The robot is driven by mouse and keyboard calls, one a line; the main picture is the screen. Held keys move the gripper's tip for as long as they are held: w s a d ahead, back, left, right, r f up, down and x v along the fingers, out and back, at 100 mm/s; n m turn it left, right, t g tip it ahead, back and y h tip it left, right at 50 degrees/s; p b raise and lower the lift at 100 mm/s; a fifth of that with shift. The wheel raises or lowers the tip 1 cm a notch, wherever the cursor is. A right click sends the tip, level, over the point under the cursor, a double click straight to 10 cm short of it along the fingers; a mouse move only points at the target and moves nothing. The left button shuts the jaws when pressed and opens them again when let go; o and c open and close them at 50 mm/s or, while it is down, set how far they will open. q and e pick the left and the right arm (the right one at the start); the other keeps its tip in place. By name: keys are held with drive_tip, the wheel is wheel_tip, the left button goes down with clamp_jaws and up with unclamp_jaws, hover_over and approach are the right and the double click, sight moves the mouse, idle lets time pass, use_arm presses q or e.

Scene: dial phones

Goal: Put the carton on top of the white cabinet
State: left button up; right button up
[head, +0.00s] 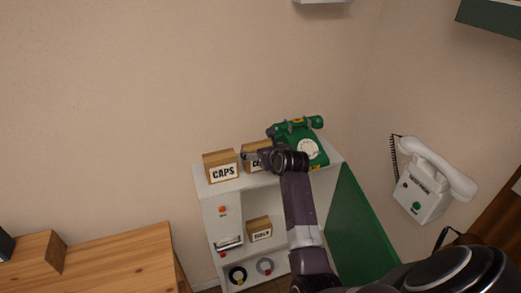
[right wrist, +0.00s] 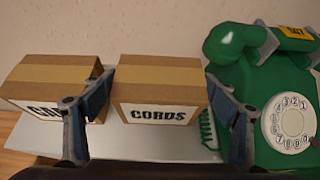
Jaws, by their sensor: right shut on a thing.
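A brown carton labelled CORDS (right wrist: 160,90) is between the two fingers of my right gripper (right wrist: 159,84), which is shut on it. In the head view the same carton (head: 251,146) is partly hidden behind my right gripper (head: 262,159). It is upright, at the top of the white cabinet (head: 204,187), between a carton labelled CAPS and a green dial phone. I cannot tell whether its base touches the cabinet top. My left gripper is not in view.
The CAPS carton (head: 221,166) stands close on the left and the green phone (head: 301,140) close on the right. A DIALS carton (head: 260,229) sits on a lower shelf. A white wall phone (head: 428,185) hangs at right. A wooden table (head: 120,260) is at lower left.

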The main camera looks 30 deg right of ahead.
drive_tip(key=o, duration=1.4)
drive_tip(key=shift+o, duration=0.2)
drive_tip(key=shift+s+r, duration=0.1)
drive_tip(key=shift+s+a+r, duration=0.15)
drive_tip(key=shift+s, duration=0.15)
drive_tip(key=b+v, duration=0.3)
drive_tip(key=v, duration=0.8)
drive_tip(key=shift+s, duration=0.1)
